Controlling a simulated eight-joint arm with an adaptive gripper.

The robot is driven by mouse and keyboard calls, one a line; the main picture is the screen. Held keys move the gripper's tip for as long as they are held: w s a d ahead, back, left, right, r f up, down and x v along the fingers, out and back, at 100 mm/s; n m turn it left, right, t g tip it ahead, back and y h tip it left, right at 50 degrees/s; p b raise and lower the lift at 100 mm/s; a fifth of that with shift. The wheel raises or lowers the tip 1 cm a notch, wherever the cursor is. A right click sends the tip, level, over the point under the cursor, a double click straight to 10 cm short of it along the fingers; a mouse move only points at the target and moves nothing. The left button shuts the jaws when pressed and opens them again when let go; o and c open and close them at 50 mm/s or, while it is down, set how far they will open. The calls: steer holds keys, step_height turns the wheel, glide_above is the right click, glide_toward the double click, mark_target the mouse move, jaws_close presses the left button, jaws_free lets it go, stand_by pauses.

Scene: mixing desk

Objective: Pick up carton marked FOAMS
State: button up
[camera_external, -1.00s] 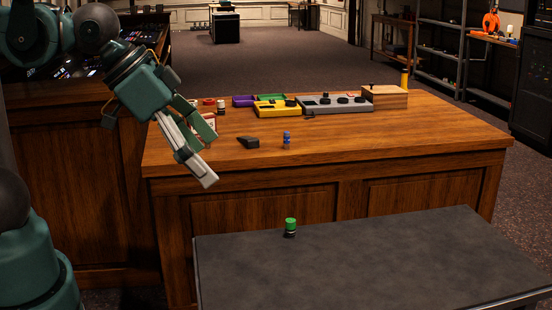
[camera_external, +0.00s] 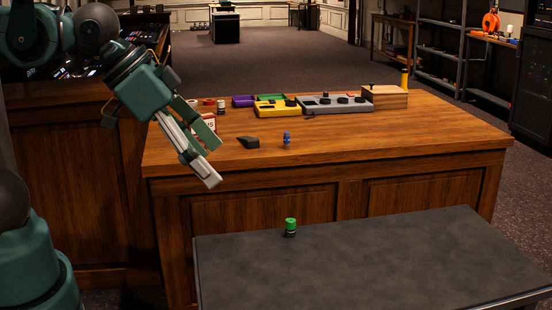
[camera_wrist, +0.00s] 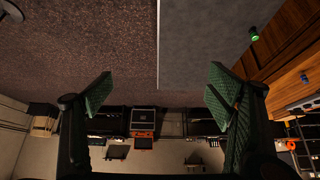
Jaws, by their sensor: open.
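A small white and red carton (camera_external: 209,121) stands on the wooden desk near its left end. It is partly hidden behind my gripper in the external view, and only part of its lettering shows. My gripper (camera_external: 214,164) is in front of the carton, over the desk's front left edge, pointing down and to the right. In the wrist view my gripper (camera_wrist: 158,92) has its two green-padded fingers wide apart with nothing between them. The carton does not show in the wrist view.
The wooden desk (camera_external: 350,140) holds a black wedge (camera_external: 248,142), a small blue item (camera_external: 287,138), a yellow box (camera_external: 277,108), a grey control box (camera_external: 335,105) and a wooden box (camera_external: 385,97). A green-capped bottle (camera_external: 290,227) stands on the dark table (camera_external: 380,265) in front.

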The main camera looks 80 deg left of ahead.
steer(key=w+a+r+n+g+y+p, duration=0.1)
steer(key=w+a+r+n+p, duration=0.15)
steer(key=w+a, duration=0.4)
steer(key=w+a+r+n+g+p, duration=0.1)
steer(key=w+a+r+n, duration=0.15)
steer(key=a, duration=0.75)
steer(key=w+a+r+n+g+y+p, duration=0.15)
steer(key=w+a+n, duration=0.3)
steer(key=a, duration=0.45)
steer(key=n+g+h+p, duration=0.35)
steer(key=n+p, duration=0.25)
steer(key=n, duration=0.7)
glide_toward(209, 117)
steer(key=shift+m+y, duration=0.25)
steer(key=shift+y, duration=0.25)
steer(key=s+f, duration=0.2)
steer(key=f, duration=0.1)
steer(key=s+f, duration=0.1)
steer(key=f, duration=0.1)
steer(key=shift+a, duration=0.15)
steer(key=shift+s+a+f, duration=0.3)
steer(key=shift+s+f, duration=0.05)
